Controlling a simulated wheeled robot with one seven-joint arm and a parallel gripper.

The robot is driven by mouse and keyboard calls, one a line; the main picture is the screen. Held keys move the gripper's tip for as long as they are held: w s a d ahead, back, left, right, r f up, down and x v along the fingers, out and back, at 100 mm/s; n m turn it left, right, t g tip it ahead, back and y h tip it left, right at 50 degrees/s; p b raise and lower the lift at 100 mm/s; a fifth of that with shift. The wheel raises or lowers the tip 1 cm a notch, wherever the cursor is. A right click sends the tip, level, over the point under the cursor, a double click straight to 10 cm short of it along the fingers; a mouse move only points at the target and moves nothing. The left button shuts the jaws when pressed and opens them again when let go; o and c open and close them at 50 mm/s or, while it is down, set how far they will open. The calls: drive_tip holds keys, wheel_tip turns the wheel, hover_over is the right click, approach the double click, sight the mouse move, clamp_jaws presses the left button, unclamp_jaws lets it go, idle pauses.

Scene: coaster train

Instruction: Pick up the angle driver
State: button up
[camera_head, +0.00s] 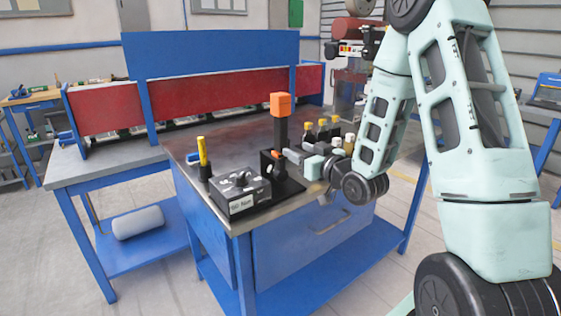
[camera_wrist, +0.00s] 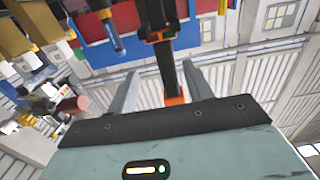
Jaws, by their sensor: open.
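The angle driver (camera_head: 281,106) appears to be the upright black tool with an orange block on top, standing in a black stand (camera_head: 290,188) near the front of the workbench. My gripper (camera_head: 300,156) is beside its black shaft, at the right, with its fingers level and pointing left. In the wrist view the black and orange driver (camera_wrist: 169,68) runs between the lines of my two open fingers (camera_wrist: 160,86). I cannot tell whether the fingers touch it. Its lower end is partly hidden behind the stand and the box.
The workbench top (camera_head: 225,138) is bare behind the box. A blue-framed red panel (camera_head: 210,90) stands behind.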

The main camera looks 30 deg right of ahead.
sight(276, 139)
drive_tip(key=w+p, duration=0.1)
drive_tip(key=w, duration=0.3)
drive_tip(key=shift+w+a+r, duration=0.1)
drive_tip(key=shift+w, duration=0.2)
drive_tip(key=shift+w+a+p, duration=0.25)
drive_tip(key=shift+w+p, duration=0.2)
drive_tip(key=shift+w, duration=0.85)
drive_tip(key=shift+w+a+p, duration=0.2)
drive_tip(key=shift+w+p, duration=0.25)
drive_tip(key=shift+w, duration=0.85)
clamp_jaws()
drive_tip(key=shift+r, duration=0.1)
